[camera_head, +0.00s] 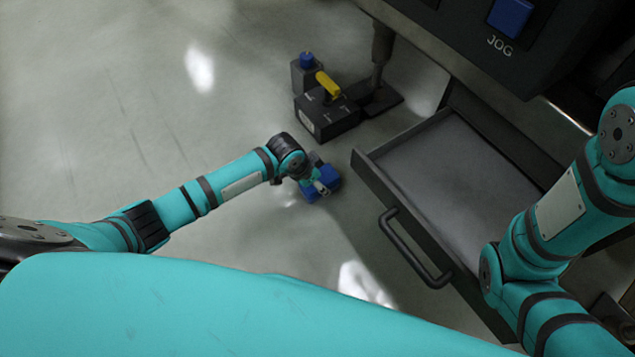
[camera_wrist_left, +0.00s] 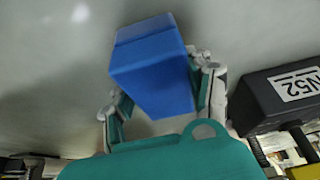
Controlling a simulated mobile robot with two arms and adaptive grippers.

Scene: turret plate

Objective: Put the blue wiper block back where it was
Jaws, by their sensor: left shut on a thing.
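The blue wiper block (camera_head: 330,172) is at the end of my left arm in the head view. It fills the middle of the left wrist view (camera_wrist_left: 155,65) as a plain blue block. My left gripper (camera_head: 318,182) is shut on it, with one finger on each side in the wrist view (camera_wrist_left: 160,100). The block appears to be held above the grey floor, left of the open drawer; its exact height cannot be told. My right arm shows at the right edge, but its gripper is out of view.
An open, empty grey drawer (camera_head: 450,165) with a dark handle (camera_head: 408,250) is to the right. A dark box (camera_head: 325,118) with a yellow lever (camera_head: 328,85) and a blue-topped post (camera_head: 306,62) stand beyond the block. A JOG panel (camera_head: 470,30) overhangs at upper right. The floor at left is clear.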

